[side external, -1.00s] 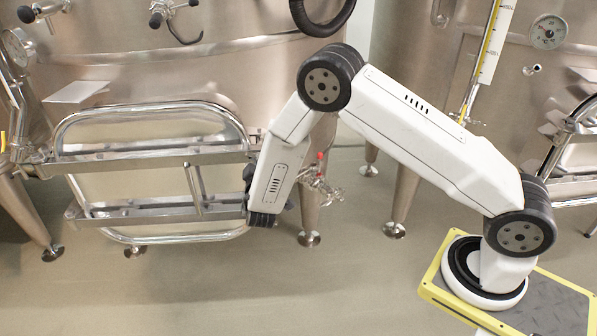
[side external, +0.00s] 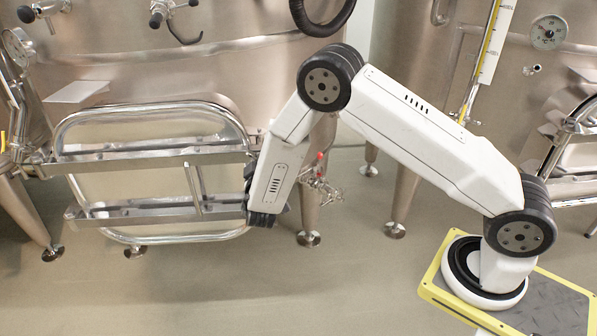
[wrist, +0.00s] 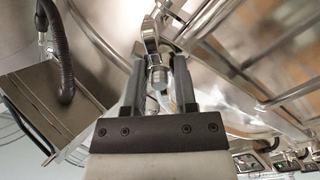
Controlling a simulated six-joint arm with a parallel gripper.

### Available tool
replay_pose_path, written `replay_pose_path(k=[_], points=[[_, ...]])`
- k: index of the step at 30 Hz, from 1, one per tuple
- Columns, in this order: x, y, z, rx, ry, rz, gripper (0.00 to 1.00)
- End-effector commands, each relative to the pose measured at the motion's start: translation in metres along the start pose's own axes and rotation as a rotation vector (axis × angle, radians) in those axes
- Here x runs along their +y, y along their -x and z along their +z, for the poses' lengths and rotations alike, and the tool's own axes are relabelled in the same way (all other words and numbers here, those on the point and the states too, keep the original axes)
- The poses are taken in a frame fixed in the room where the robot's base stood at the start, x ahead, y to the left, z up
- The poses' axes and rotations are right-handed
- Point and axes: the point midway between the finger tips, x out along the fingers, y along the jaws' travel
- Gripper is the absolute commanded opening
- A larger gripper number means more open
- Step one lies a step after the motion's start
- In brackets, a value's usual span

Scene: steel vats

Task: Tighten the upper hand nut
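The metal door (side external: 150,190) of the left vat has two horizontal bars, an upper bar (side external: 150,155) and a lower bar (side external: 150,215). In the wrist view, a shiny metal ring-shaped piece (wrist: 150,32), seemingly the hand nut, sits at my fingertips, with a bolt end (wrist: 157,74) below it. My gripper (wrist: 156,58) has its two dark fingers on either side of this metal. Whether the fingers press on it cannot be told. In the side view my arm hides most of my gripper and the nut at the door's right edge.
A valve with a red part (side external: 319,157) is just right of my forearm. A second vat (side external: 440,90) with a gauge (side external: 547,33) stands at the right. A black hose (wrist: 62,50) and a grey box (wrist: 50,100) show left in the wrist view. The floor (side external: 250,285) in front is clear.

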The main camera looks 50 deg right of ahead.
Motion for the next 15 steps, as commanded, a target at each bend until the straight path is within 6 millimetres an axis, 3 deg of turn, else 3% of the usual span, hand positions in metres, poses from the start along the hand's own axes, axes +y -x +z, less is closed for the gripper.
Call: replay_pose_path(k=[15], points=[[0.000,0.016,0.000,0.000,0.001,0.000,0.35]])
